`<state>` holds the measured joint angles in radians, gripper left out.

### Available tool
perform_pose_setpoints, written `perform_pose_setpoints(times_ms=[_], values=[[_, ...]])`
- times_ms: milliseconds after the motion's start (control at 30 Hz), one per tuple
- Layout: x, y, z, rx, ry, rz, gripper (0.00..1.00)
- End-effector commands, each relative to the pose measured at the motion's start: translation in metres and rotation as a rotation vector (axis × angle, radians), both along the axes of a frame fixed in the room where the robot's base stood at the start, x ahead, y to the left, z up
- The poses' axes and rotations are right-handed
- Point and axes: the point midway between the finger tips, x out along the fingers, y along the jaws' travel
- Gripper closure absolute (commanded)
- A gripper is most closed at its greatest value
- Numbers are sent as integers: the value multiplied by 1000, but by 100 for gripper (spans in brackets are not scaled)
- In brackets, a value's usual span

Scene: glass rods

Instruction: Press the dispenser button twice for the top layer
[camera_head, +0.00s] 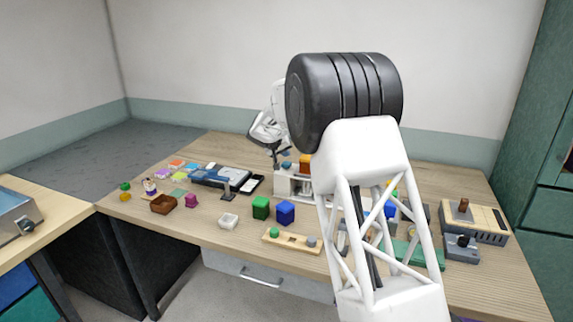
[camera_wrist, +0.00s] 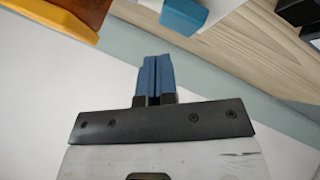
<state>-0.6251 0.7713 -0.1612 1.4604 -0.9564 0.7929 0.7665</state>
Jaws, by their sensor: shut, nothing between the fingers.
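The likely dispenser is a white unit (camera_head: 283,186) near the middle of the table, with an orange part (camera_head: 305,168) on top; my arm hides its right side. In the wrist view a blue rounded block (camera_wrist: 184,14), perhaps its button, lies beyond my fingertips, and an orange piece (camera_wrist: 50,18) shows at the top left. My gripper (camera_wrist: 154,60) has its blue fingers together with nothing between them. The fingertips appear apart from the blue block. In the head view my gripper is over the unit, and its tips are too small to make out clearly.
Green (camera_head: 261,207) and blue (camera_head: 285,211) cubes stand in front of the unit. A wooden strip with knobs (camera_head: 290,241) lies near the front edge. A white dish (camera_head: 228,221) and a brown bowl (camera_head: 163,204) are left. A beige device (camera_head: 478,219) stands right.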

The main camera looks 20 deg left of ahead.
Motion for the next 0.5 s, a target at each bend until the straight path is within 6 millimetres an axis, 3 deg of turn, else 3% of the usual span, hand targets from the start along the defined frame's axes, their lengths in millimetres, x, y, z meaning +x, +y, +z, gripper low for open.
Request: perform_pose_setpoints(times_ms=[500], values=[[0,0,36,0,-1,1,100]])
